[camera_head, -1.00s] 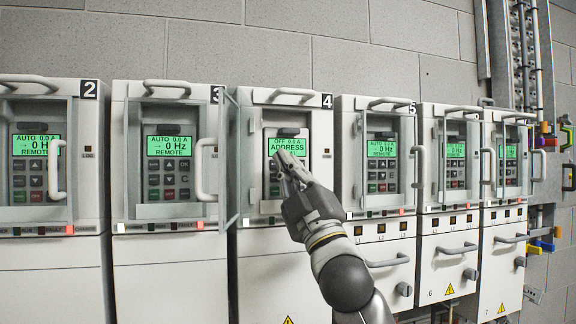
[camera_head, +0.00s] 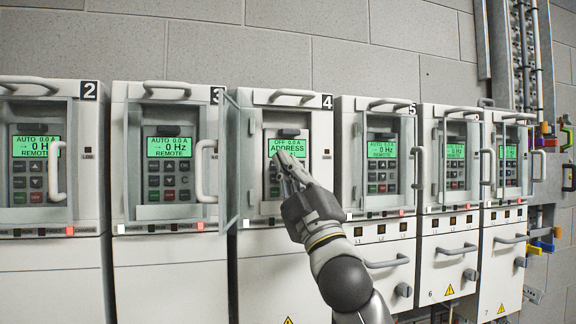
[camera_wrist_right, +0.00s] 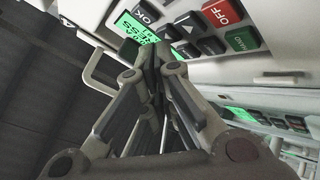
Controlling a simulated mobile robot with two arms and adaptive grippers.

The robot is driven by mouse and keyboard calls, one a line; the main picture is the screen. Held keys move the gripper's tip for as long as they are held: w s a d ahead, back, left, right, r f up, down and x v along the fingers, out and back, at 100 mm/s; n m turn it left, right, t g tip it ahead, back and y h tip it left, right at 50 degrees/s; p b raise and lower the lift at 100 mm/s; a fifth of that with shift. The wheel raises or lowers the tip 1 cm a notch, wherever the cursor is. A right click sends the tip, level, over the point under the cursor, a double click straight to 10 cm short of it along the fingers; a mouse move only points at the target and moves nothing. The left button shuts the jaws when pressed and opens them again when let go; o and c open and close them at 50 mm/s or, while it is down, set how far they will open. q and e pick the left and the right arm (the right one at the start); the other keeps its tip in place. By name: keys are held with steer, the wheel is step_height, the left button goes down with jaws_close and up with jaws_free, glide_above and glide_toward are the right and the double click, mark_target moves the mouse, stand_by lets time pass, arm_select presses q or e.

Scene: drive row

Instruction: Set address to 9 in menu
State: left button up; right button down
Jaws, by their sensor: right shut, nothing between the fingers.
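The drive numbered 4 (camera_head: 250,185) has its clear door swung open to the left. Its green display (camera_head: 287,146) reads "OFF 0.0 A" and "ADDRESS"; the line below is partly hidden by my fingers. My right gripper (camera_head: 284,160) is shut and empty, its fingertips at the keypad just under the display. In the right wrist view, the shut fingertips (camera_wrist_right: 152,52) are at the keys beside OK (camera_wrist_right: 146,14) and an up-arrow key (camera_wrist_right: 187,28); whether they touch a key I cannot tell. The red OFF key (camera_wrist_right: 222,12) and green HAND key (camera_wrist_right: 241,40) are uncovered. My left gripper is not in view.
Drives 2 (camera_head: 50,265) and 3 (camera_head: 165,265) stand to the left, drive 5 (camera_head: 350,120) and others to the right, their displays reading "AUTO" and "0 Hz". Door handles (camera_head: 205,170) stick out from the row. Pipes and coloured levers are at the far right.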

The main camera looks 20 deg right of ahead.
mark_target(306, 167)
steer(key=shift+w+h, duration=0.3)
steer(key=shift+w, duration=0.05)
stand_by(0.8)
steer(key=shift+s, duration=0.8)
steer(key=shift+d, duration=1.45)
steer(key=shift+w+a, duration=0.2)
steer(key=shift+w+p, duration=0.3)
steer(key=shift+w, duration=0.05)
